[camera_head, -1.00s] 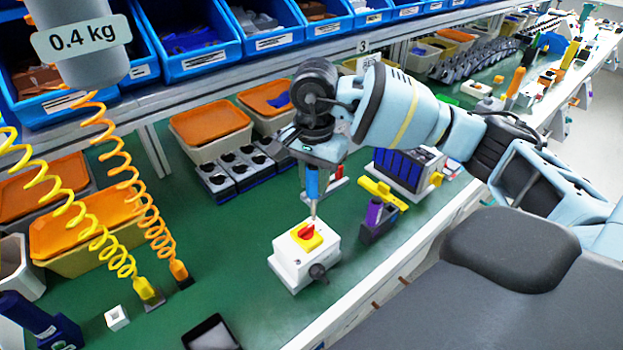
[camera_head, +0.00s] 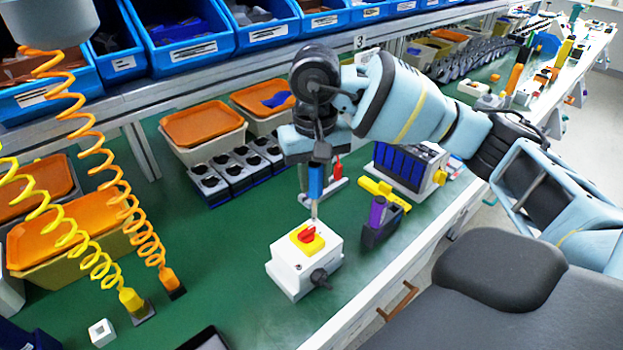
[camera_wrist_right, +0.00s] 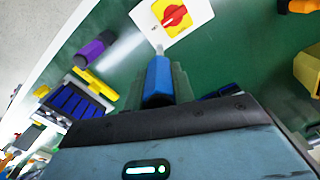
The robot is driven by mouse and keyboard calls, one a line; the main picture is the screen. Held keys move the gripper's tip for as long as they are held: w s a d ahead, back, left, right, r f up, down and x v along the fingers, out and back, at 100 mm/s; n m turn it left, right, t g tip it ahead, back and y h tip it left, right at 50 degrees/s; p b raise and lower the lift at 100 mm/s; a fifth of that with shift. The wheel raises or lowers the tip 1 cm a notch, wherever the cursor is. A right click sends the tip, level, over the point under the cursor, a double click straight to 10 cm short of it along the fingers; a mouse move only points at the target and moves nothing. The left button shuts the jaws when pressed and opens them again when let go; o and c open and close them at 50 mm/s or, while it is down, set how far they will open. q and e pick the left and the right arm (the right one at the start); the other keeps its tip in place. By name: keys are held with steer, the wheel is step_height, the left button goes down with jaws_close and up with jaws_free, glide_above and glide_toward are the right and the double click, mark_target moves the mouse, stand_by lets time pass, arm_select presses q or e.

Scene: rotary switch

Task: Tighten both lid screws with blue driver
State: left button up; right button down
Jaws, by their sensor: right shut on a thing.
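The rotary switch box (camera_head: 290,272) is white with a yellow plate and a red knob (camera_head: 306,235) on its lid, and stands on the green bench. A dark round fitting is on its front right side. My right gripper (camera_head: 316,165) is shut on the blue driver (camera_head: 315,182), which points down with its tip at the far edge of the lid. In the right wrist view the blue driver (camera_wrist_right: 158,78) reaches from the jaws toward the white box (camera_wrist_right: 196,18). I cannot tell whether the tip touches a screw. The lid screws are too small to make out. My left gripper is not in view.
Orange-lidded bins (camera_head: 203,125) and coiled hoses (camera_head: 125,205) are to the left.

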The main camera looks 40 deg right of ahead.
steer(key=shift+f+n+b, duration=0.1)
steer(key=shift+n+b, duration=0.2)
steer(key=shift+n, duration=0.7)
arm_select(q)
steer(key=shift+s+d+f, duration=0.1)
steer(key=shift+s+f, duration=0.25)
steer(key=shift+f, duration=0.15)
arm_select(e)
steer(key=shift+n, duration=0.3)
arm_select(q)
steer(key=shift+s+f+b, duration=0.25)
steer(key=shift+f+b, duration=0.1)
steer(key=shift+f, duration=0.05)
arm_select(e)
steer(key=shift+f, duration=0.35)
steer(key=m+p, duration=0.1)
steer(key=m, duration=0.3)
steer(key=shift+r, duration=0.15)
steer(key=m+p, duration=0.1)
steer(key=m, duration=0.2)
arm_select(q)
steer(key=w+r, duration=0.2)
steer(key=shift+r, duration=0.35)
arm_select(e)
steer(key=shift+m, duration=0.6)
